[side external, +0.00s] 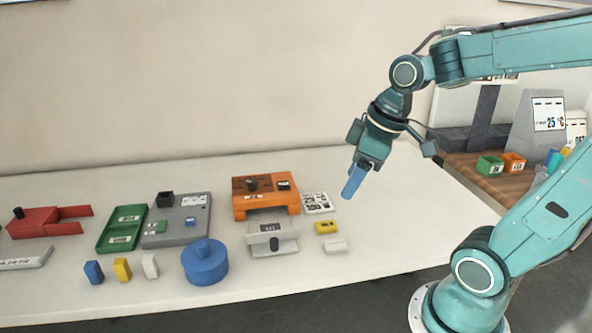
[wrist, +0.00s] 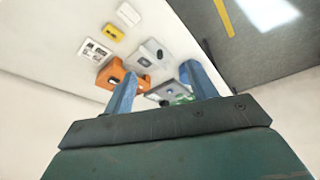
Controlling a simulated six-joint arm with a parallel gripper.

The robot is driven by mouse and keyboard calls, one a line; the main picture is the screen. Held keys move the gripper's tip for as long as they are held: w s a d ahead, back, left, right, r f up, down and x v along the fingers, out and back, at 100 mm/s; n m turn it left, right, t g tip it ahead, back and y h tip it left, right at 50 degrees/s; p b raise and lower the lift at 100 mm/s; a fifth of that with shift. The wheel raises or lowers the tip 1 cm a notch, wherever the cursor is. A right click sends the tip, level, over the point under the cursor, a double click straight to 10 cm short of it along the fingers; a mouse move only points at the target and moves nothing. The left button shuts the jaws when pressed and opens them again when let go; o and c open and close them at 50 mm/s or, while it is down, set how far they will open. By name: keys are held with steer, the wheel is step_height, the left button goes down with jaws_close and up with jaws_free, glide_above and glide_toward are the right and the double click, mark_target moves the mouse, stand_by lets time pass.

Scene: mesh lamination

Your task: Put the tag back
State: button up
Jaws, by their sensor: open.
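Which item is the tag is not clear. A white card with black print (side external: 317,202) lies flat on the white table, right of the orange device (side external: 266,201); it also shows in the wrist view (wrist: 93,50). A yellow block with a dark mark (side external: 326,227) lies in front of the card, and a plain white block (side external: 336,246) in front of that. My gripper (side external: 352,186) is open and empty, in the air above and right of the card. In the wrist view its two blue fingers (wrist: 160,72) are spread apart.
A pale grey part (side external: 272,241) stands before the orange device. Further left are a blue round pot (side external: 205,263), a grey box (side external: 178,222), a green tray (side external: 123,230) and a red forked piece (side external: 48,221). The table's right end (side external: 420,225) is clear.

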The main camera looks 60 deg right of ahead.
steer(key=s+a+r+m+t, duration=0.1)
steer(key=s+a+r+m, duration=0.1)
steer(key=s, duration=0.4)
steer(key=shift+s+a+r+m+t+h, duration=0.2)
steer(key=shift+s+a+m+t+h, duration=0.1)
steer(key=shift+a+m, duration=0.35)
stand_by(0.8)
